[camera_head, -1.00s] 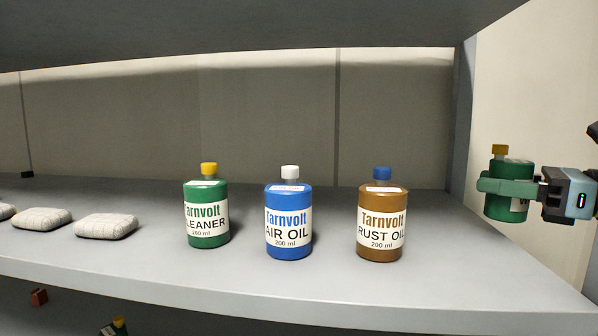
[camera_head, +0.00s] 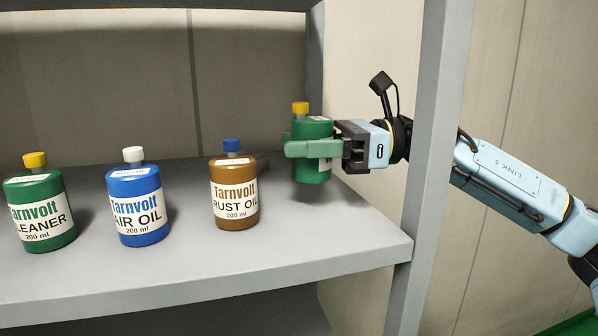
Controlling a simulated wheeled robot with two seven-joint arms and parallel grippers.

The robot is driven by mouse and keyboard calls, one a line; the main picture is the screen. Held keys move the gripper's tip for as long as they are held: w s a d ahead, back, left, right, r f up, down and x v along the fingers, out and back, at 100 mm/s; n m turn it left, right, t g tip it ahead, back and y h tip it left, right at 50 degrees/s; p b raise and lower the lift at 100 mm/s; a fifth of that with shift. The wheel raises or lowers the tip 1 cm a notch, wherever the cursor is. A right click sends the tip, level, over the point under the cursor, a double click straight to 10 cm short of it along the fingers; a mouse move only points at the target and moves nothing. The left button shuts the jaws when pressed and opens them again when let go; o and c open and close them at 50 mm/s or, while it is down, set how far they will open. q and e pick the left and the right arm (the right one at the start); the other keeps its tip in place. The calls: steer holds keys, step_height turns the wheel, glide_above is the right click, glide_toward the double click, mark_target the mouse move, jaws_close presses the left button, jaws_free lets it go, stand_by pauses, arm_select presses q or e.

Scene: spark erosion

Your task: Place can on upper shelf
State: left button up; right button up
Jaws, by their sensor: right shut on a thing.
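My right gripper (camera_head: 318,149) is shut on a green can (camera_head: 312,170) with a yellow cap. It holds the can upright at the right end of the shelf (camera_head: 300,240), to the right of the brown can. I cannot tell whether the can's base touches the shelf. Green fingers wrap the can's side and hide part of its label. On the shelf stand a green cleaner can (camera_head: 40,205), a blue air oil can (camera_head: 137,204) and a brown rust oil can (camera_head: 234,192) in a row. My left gripper is not in view.
A grey front post (camera_head: 432,160) rises at the right, in front of my right arm. A rear post (camera_head: 316,60) stands behind the held can. Another shelf edge (camera_head: 150,4) runs overhead. The shelf front is clear.

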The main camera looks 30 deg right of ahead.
mark_target(303, 172)
step_height(303, 172, down, 4)
steer(key=shift+f, duration=0.1)
steer(key=o, duration=1.2)
steer(key=shift+f, duration=0.1)
steer(key=shift+c, duration=0.2)
